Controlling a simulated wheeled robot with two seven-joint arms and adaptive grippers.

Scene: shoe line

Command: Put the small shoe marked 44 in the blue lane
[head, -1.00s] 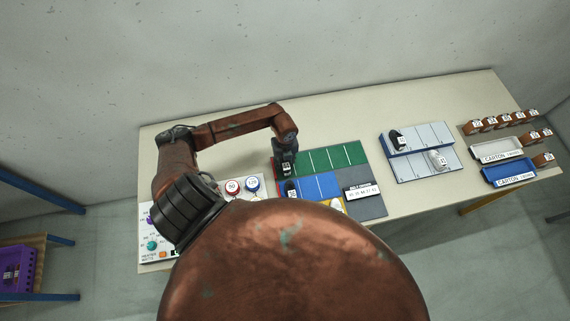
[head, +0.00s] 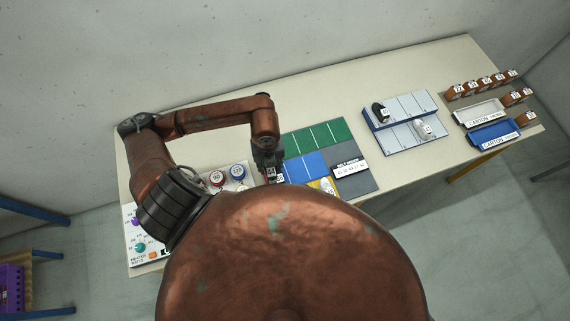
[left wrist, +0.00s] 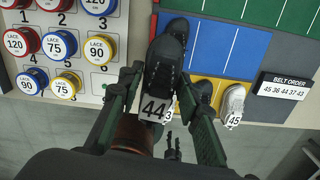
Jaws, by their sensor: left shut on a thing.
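A dark shoe with a tag marked 44 (left wrist: 168,60) is between the fingers of my left gripper (left wrist: 158,112) in the left wrist view. The gripper is shut on it. The shoe covers the left end of the blue lane (left wrist: 240,48); I cannot tell whether it touches it. In the head view my left gripper (head: 268,165) points down at the left end of the blue lane (head: 307,166). Part of another tag, showing a 3, peeks out behind the 44 tag; its shoe is not clear. My right gripper is not in view.
The yellow lane (left wrist: 217,86) holds a dark shoe (left wrist: 202,92) and a white shoe marked 45 (left wrist: 233,100). The green lane (head: 315,138) looks empty. A belt order sign (left wrist: 285,87) stands to the right. A lace panel (left wrist: 62,50) lies left. A grey rack (head: 405,120) with two shoes stands farther right.

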